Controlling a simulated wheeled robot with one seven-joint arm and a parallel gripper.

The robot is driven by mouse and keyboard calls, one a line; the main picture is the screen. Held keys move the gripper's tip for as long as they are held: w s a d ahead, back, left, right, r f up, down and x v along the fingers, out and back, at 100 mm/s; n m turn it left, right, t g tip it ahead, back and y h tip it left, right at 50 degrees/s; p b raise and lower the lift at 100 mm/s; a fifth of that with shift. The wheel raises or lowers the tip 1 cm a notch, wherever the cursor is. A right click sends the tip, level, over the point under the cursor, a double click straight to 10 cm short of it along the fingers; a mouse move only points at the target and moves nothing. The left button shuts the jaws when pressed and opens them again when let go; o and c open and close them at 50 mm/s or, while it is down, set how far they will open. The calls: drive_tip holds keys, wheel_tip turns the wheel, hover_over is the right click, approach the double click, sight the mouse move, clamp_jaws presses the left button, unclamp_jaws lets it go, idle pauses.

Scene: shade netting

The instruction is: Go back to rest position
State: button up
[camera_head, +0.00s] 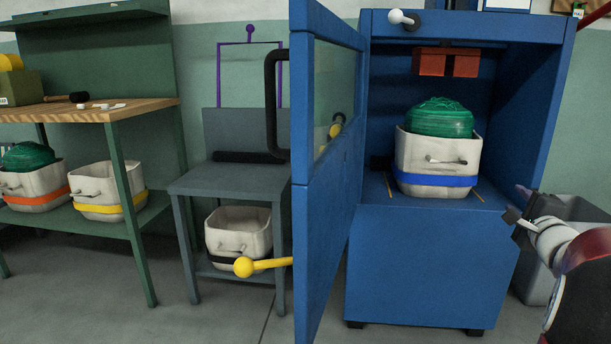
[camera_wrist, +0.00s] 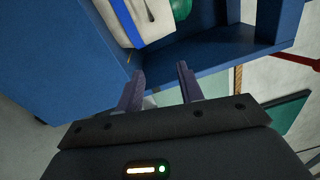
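My gripper (camera_wrist: 160,88) shows in the wrist view with its two dark fingers apart and nothing between them. In the head view my arm comes in from the right edge, and my gripper (camera_head: 518,205) is near the right side of the blue cabinet's opening. A white bin with a blue band (camera_head: 438,180) stands inside the blue cabinet (camera_head: 425,260) and holds green netting (camera_head: 440,118). The bin also shows in the wrist view (camera_wrist: 150,22), beyond the fingers and apart from them. The cabinet door (camera_head: 325,150) stands open.
A grey stand (camera_head: 230,182) with an empty white bin (camera_head: 240,232) below is left of the door. A yellow-knobbed handle (camera_head: 244,267) sticks out from the door. A green workbench (camera_head: 120,160) stands at far left with two bins. A grey container (camera_head: 580,212) is behind my arm.

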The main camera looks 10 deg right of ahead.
drive_tip(key=a+n+g+y, duration=0.2)
drive_tip(key=a+n+y, duration=0.5)
drive_tip(key=a, duration=1.1)
drive_tip(key=s+a+f+n+g+y, duration=0.2)
drive_tip(key=s+a+n, duration=0.1)
drive_tip(key=a, duration=0.4)
drive_tip(key=s+a+f+n+g+y, duration=0.1)
drive_tip(key=s+a+f+n+g, duration=0.15)
drive_tip(key=a, duration=0.55)
drive_tip(key=s+a+f+n+g, duration=0.2)
drive_tip(key=s+a+f+n, duration=0.1)
drive_tip(key=s, duration=0.3)
drive_tip(key=s+a+f+n+g, duration=0.3)
drive_tip(key=s+a, duration=0.1)
drive_tip(key=s, duration=0.2)
drive_tip(key=s+d+f+n+h, duration=0.3)
drive_tip(key=s+f+n+h, duration=0.15)
drive_tip(key=s, duration=0.45)
wheel_tip(320, 180, up, 14)
drive_tip(key=p, duration=1.3)
drive_tip(key=shift+w+g+h, duration=0.15)
drive_tip(key=shift+g+h, duration=0.2)
drive_tip(key=shift+g, duration=0.1)
